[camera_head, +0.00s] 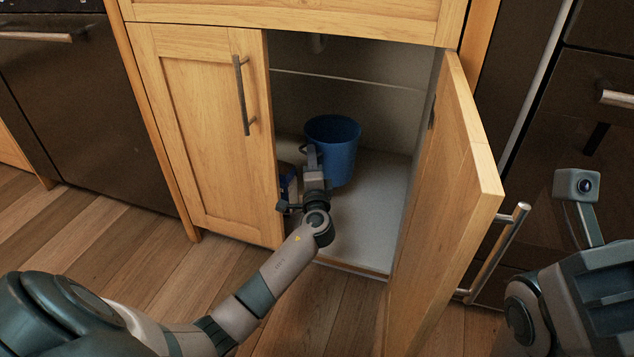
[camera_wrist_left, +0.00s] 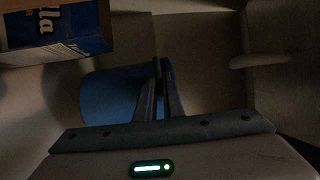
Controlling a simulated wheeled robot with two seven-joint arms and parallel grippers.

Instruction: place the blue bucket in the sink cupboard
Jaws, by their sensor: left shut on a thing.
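The blue bucket (camera_head: 338,148) is upright inside the sink cupboard (camera_head: 375,225), in the opening between the two doors. My left gripper (camera_head: 311,158) reaches into the cupboard and is shut on the bucket's near left side. In the left wrist view the bucket (camera_wrist_left: 108,95) shows at the left of the fingers (camera_wrist_left: 162,92), with its wall between them. I cannot tell whether the bucket's base touches the cupboard floor. My right arm shows at the lower right; its fingertips are out of view.
The left cupboard door (camera_head: 212,130) is closed and the right door (camera_head: 450,190) stands wide open. A blue box (camera_head: 289,183) stands inside, partly behind the left door; it also shows in the wrist view (camera_wrist_left: 55,25). Cupboard floor to the bucket's right is clear.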

